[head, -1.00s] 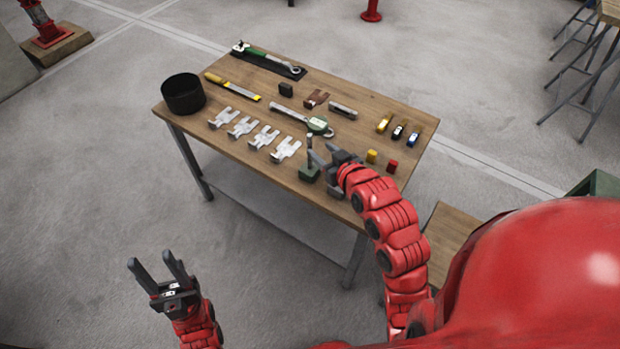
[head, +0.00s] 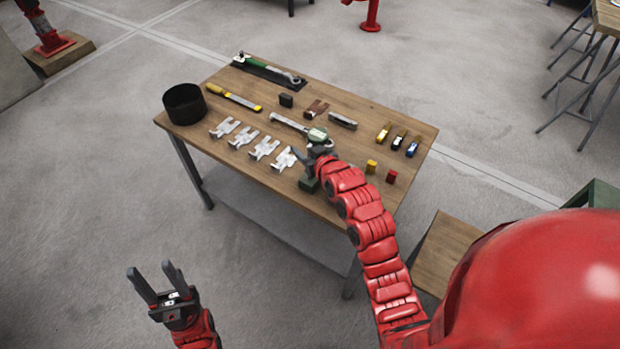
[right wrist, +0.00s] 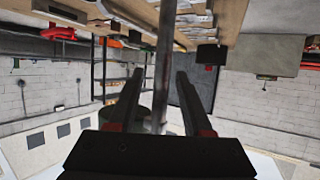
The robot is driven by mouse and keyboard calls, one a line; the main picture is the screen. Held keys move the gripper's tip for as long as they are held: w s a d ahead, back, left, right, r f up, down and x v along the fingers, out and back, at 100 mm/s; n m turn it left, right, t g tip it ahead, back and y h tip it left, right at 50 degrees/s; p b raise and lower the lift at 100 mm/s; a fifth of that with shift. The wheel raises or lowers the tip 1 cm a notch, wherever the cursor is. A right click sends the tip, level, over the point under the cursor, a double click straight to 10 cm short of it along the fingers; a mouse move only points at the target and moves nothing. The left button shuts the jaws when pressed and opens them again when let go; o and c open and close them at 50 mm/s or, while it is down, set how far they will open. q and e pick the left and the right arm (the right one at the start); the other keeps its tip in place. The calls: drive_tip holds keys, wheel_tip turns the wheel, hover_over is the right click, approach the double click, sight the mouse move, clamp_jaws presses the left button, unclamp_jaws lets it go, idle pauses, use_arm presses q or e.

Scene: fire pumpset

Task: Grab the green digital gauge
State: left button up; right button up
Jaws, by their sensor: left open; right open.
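The green digital gauge (head: 317,134) has a pale green head near the front middle of the wooden table (head: 262,172). A long silver piece (head: 288,122) runs from it to the upper left; I cannot tell whether they are joined. A dark green block (head: 309,185) stands just in front, partly behind my right arm. My right gripper (head: 306,153) is open beside the gauge and above the block. In the right wrist view a grey upright rod (right wrist: 164,50) shows between its open fingers. A dull green round part is half hidden behind one finger. My left gripper (head: 152,268) is open and empty, off the table.
Pale metal brackets (head: 264,148) lie left of my right gripper. A black round container (head: 184,104) stands at the table's left corner. A yellow block (head: 371,166) and a red block (head: 391,176) stand to the right. A green-handled wrench (head: 266,68) lies at the back.

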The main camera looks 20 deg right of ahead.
clamp_jaws()
idle(1.4)
